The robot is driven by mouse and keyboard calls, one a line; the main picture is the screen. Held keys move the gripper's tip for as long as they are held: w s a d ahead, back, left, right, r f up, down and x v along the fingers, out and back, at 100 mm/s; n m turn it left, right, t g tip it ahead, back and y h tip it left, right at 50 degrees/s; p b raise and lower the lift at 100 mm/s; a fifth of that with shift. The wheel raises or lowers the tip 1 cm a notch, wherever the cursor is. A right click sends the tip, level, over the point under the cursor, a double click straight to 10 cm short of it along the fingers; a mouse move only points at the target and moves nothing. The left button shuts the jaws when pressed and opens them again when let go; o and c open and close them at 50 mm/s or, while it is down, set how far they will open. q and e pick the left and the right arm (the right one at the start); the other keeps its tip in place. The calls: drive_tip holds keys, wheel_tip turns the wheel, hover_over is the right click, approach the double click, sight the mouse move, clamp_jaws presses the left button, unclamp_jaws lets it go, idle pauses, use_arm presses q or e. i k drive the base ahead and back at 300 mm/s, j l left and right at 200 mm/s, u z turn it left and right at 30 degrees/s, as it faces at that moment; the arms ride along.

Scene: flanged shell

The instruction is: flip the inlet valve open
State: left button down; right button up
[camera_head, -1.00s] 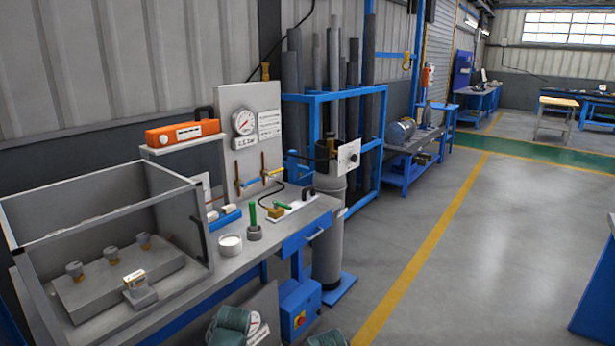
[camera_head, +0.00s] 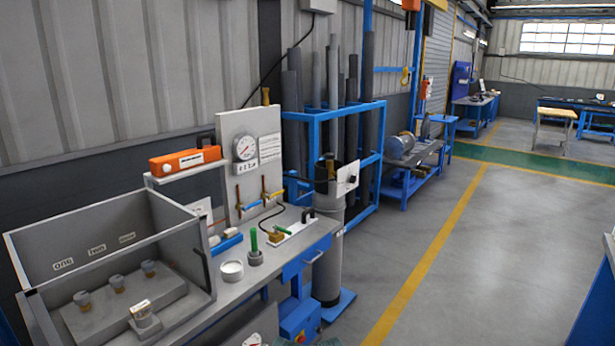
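A grey upright panel (camera_head: 237,125) with a round white gauge (camera_head: 245,147) stands at the back of the workbench (camera_head: 205,297). Two small valves sit low on its face, on short vertical copper-coloured pipes. The left valve (camera_head: 240,206) has a small reddish lever. The right valve (camera_head: 265,196) has a yellow lever that looks roughly sideways. I cannot read a label to tell which is the inlet, and their exact lever angles are too small to judge. Neither gripper shows in the head view, and nothing touches the valves.
An open-topped grey box (camera_head: 30,243) with several fittings inside fills the bench's left. An orange case (camera_head: 185,160) rests on a shelf. A white round pot (camera_head: 231,271) and a green-topped piece (camera_head: 254,243) stand before the panel. A grey cylinder (camera_head: 328,265) stands right of the bench. The floor aisle is clear.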

sight(244, 209)
drive_tip(key=i+z, duration=0.15)
drive_tip(key=i, duration=0.35)
drive_tip(key=i+j+z, duration=0.1)
drive_tip(key=i, duration=0.4)
drive_tip(key=i+j+z, duration=0.15)
drive_tip(key=i, duration=0.3)
drive_tip(key=i+j+z, duration=0.1)
drive_tip(key=i+j, duration=0.15)
drive_tip(key=i, duration=0.25)
